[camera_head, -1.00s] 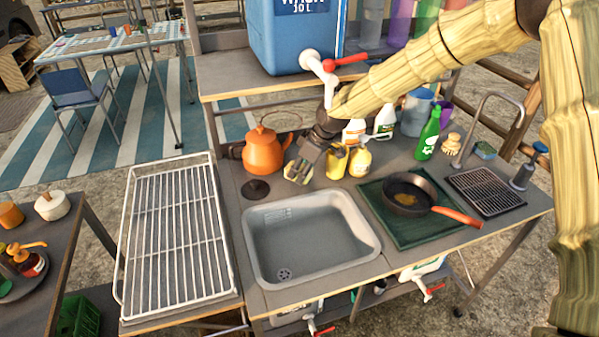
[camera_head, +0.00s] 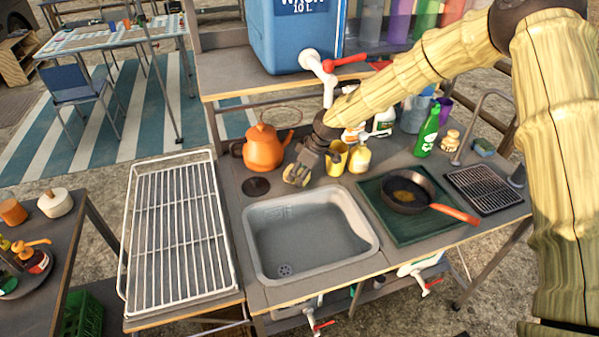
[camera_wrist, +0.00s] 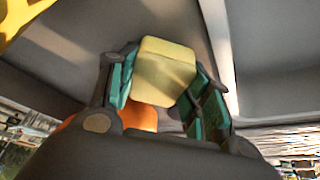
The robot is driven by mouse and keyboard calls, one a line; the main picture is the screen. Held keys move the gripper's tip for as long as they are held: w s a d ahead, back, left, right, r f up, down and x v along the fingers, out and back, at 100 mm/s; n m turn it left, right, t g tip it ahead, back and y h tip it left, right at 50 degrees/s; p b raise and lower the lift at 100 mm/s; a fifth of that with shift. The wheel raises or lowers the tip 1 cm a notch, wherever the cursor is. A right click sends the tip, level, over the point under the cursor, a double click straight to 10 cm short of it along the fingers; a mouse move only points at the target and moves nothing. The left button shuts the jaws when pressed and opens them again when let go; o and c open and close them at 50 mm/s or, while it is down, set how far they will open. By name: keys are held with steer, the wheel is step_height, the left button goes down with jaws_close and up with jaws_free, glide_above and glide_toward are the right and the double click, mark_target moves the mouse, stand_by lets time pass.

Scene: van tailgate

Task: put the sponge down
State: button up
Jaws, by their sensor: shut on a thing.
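The sponge is a pale yellow block (camera_wrist: 167,70), held between the green-padded fingers of my gripper (camera_wrist: 162,88) in the wrist view. In the head view my gripper (camera_head: 298,172) is shut at the back edge of the grey sink basin (camera_head: 262,262), just right of a dark round disc in the counter (camera_head: 256,187). The sponge is small there and mostly hidden by the fingers. I cannot tell whether it touches the counter.
An orange kettle (camera_head: 263,150) stands close behind-left of my gripper. A yellow cup (camera_head: 338,158) and yellow bottle (camera_head: 361,157) stand close to its right. A frying pan (camera_head: 407,188) rests on a green mat at right. An empty wire rack (camera_head: 178,230) lies to the left.

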steer(key=o, duration=0.8)
steer(key=shift+r, duration=0.1)
steer(key=shift+d+r, duration=0.15)
steer(key=shift+r, duration=0.4)
steer(key=b+v, duration=0.1)
steer(key=v, duration=0.2)
steer(key=shift+s+d+r, duration=0.15)
steer(key=shift+r, duration=0.1)
steer(key=s+d+b, duration=0.1)
steer(key=s+d, duration=0.1)
steer(key=d, duration=0.1)
steer(key=s+d+b, duration=0.1)
steer(key=d, duration=0.3)
steer(key=s+d+b, duration=0.1)
steer(key=s+d, duration=0.1)
steer(key=d, duration=0.1)
steer(key=shift+s+d+r, duration=0.15)
steer(key=shift+s+d, duration=0.15)
steer(key=shift+d, duration=0.1)
